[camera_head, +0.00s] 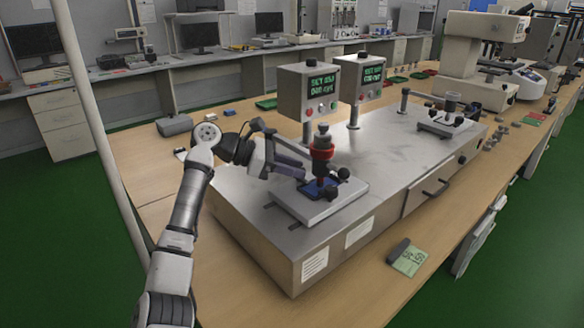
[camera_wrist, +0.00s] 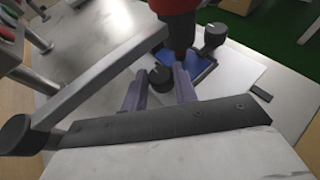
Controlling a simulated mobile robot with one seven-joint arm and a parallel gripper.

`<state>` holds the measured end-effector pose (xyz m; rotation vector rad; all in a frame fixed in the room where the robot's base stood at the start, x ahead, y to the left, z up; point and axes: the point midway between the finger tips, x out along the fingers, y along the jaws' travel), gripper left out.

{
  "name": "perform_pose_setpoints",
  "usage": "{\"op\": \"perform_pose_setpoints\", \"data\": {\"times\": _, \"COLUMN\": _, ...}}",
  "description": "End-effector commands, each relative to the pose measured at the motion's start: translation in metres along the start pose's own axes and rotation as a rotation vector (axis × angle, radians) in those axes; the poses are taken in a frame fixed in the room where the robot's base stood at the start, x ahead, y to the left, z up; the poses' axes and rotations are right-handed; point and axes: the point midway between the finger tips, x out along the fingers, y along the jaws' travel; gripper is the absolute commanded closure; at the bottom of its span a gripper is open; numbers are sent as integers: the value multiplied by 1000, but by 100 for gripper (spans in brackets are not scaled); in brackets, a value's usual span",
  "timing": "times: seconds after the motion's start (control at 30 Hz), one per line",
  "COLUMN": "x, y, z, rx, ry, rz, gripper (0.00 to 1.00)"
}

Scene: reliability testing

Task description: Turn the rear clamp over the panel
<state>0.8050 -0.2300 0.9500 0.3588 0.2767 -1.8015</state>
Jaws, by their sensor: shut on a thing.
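My gripper (camera_head: 303,175) reaches in from the left over the near test fixture. In the wrist view its two purple-grey fingers (camera_wrist: 160,92) are closed on a round black clamp knob (camera_wrist: 160,76), which I take as the rear clamp. This knob is hidden in the head view. The blue panel (camera_wrist: 204,70) lies flat on the pale fixture plate (camera_head: 289,204), just beyond the knob; it also shows in the head view (camera_head: 312,189). A second black clamp knob (camera_wrist: 215,35) stands at the panel's far side, and shows in the head view (camera_head: 343,173). I cannot tell how far the held clamp overlaps the panel.
A red and black plunger (camera_head: 322,150) stands over the panel, and a grey bar (camera_wrist: 100,82) runs from it close to my fingers. Two display boxes (camera_head: 308,92) stand behind. A second fixture (camera_head: 447,123) is at the right end of the metal bench top (camera_head: 395,150), which has clear room between.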

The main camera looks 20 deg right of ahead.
Motion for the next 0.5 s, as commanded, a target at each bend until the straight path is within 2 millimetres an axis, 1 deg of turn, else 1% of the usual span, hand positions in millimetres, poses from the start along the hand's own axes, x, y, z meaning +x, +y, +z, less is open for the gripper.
{"op": "perform_pose_setpoints", "data": {"times": 0.17, "x": -1, "y": 0, "z": 1, "rx": 1, "ry": -2, "rz": 3, "gripper": 94}}
{"op": "perform_pose_setpoints", "data": {"times": 0.2, "x": -1, "y": 0, "z": 1, "rx": 1, "ry": -2, "rz": 3, "gripper": 69}}
{"op": "perform_pose_setpoints", "data": {"times": 0.27, "x": -1, "y": 0, "z": 1, "rx": 0, "ry": -2, "rz": 3, "gripper": 62}}
{"op": "perform_pose_setpoints", "data": {"times": 0.5, "x": -1, "y": 0, "z": 0, "rx": 0, "ry": -1, "rz": 2, "gripper": 62}}
